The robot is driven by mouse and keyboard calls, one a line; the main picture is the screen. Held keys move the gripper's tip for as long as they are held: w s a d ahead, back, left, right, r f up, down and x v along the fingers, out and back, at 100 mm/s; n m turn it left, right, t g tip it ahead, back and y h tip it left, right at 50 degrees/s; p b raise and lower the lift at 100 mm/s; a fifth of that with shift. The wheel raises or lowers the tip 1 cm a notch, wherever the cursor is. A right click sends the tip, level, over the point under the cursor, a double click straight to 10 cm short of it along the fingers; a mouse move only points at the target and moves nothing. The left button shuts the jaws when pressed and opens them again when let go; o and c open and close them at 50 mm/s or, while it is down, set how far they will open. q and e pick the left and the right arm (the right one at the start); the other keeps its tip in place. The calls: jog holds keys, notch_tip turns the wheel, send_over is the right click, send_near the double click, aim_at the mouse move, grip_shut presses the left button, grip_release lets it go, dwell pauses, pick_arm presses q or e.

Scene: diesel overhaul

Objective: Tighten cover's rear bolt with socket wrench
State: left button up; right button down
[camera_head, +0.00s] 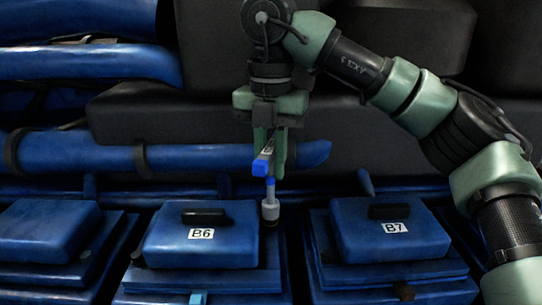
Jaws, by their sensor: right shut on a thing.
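My right gripper (269,145) points down and is shut on the socket wrench (262,165). The wrench has a blue handle end and a blue and grey vertical socket part (270,205). The socket's lower end is at the rear right corner of the blue cover labelled B6 (200,250), beside the cover's raised block. The rear bolt is hidden under or behind the socket, and I cannot tell whether the socket is seated on it. My left gripper is out of view.
A blue cover labelled B7 (390,260) stands to the right and another blue cover (45,232) to the left. Blue pipes (70,155) and dark engine blocks (370,140) fill the space behind. A small teal part (198,297) shows at the bottom edge.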

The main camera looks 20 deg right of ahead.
jog(key=n+p, duration=0.2)
jog(key=n, duration=0.4)
jog(key=shift+r+n, duration=0.1)
jog(key=shift+n, duration=0.3)
jog(key=n+p, duration=0.1)
jog(key=n, duration=0.5)
jog(key=shift+n+p, duration=0.3)
jog(key=shift+p, duration=0.1)
jog(key=n, duration=0.3)
jog(key=shift+n+p, duration=0.4)
jog(key=n, duration=0.3)
jog(key=shift+a+n+p, duration=0.1)
jog(key=shift+n+p, duration=0.2)
jog(key=shift+n, duration=0.1)
jog(key=n+p, duration=0.1)
jog(key=n, duration=0.5)
jog(key=shift+n, duration=0.3)
jog(key=shift+f, duration=0.2)
